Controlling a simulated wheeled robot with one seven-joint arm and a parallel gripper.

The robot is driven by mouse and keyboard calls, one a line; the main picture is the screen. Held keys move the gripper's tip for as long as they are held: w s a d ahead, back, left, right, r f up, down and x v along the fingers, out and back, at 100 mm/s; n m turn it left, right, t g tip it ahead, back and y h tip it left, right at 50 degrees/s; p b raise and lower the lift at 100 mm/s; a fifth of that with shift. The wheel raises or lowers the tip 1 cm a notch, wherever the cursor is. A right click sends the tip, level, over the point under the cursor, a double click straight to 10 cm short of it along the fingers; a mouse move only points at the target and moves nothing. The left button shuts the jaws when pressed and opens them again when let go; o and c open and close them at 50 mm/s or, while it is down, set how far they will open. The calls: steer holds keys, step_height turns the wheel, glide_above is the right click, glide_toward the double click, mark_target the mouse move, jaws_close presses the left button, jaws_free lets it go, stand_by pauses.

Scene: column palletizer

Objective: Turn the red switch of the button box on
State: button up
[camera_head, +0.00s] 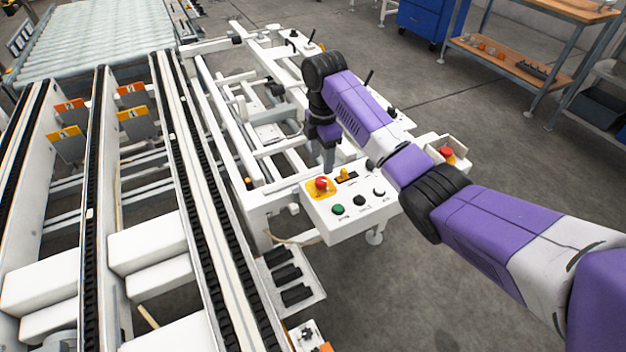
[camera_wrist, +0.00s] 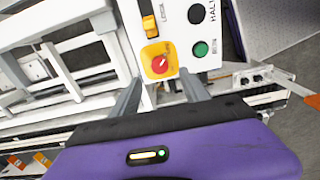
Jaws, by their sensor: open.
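The button box (camera_head: 325,222) is white and stands at the near right corner of the white frame. Its red switch (camera_head: 321,184) sits on a yellow plate at the box's left end. In the wrist view the red switch (camera_wrist: 159,64) is a round knob with a small light mark on its face. My gripper (camera_head: 329,168) points down just behind the switch. In the wrist view my gripper (camera_wrist: 161,78) is open, with one finger to each side of the yellow plate. No contact with the switch shows. The gap between fingers and box is hard to judge.
Beside the switch are a green button (camera_head: 338,210), a black button (camera_head: 359,200), a white button (camera_head: 379,192) and a yellow lever (camera_head: 343,174). Another red button (camera_head: 446,153) sits behind my arm. Conveyor rails (camera_head: 190,190) lie left; open floor (camera_head: 410,290) lies in front.

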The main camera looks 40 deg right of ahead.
mark_target(321, 180)
steer(key=shift+a+f, duration=0.1)
steer(key=shift+f, duration=0.15)
step_height(321, 180, down, 7)
steer(key=shift+f, duration=0.2)
jaws_close()
